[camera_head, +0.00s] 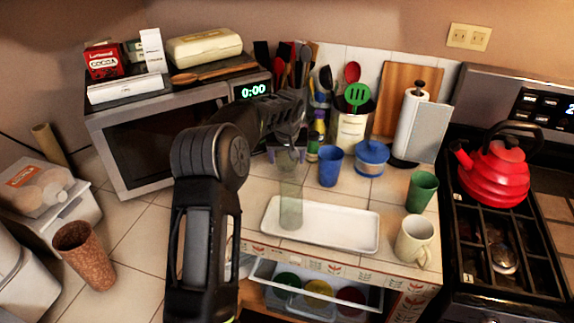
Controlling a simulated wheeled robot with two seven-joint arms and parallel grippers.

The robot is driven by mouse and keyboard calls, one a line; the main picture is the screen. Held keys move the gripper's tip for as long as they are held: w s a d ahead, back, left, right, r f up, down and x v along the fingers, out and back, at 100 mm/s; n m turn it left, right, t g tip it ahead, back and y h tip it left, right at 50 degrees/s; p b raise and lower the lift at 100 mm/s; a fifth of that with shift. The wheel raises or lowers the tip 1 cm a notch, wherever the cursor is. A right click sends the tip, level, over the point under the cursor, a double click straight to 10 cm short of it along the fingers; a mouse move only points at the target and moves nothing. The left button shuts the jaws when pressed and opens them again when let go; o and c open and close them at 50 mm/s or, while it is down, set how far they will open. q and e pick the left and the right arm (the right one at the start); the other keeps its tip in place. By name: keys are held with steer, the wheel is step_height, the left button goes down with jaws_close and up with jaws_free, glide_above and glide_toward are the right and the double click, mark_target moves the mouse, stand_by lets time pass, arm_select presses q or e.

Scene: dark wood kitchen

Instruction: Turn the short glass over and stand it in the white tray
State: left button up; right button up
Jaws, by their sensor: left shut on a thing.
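My left gripper (288,136) reaches in over the back of the counter and is shut on the short glass (287,160). The glass is clear, hangs below the fingers, and its ends are too faint to tell which way up it is. The white tray (345,233) lies on the tiled counter, nearer to me and lower in the picture. A taller clear, greenish glass (291,207) appears to stand at the tray's left part, just below the held glass in the picture. My right gripper is not in view.
The microwave (160,135) is at left. The tray's right part is clear.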

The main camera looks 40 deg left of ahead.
arm_select(q)
step_height(320, 180, up, 7)
steer(key=shift+r+b, duration=0.2)
steer(key=shift+b, duration=0.2)
stand_by(0.4)
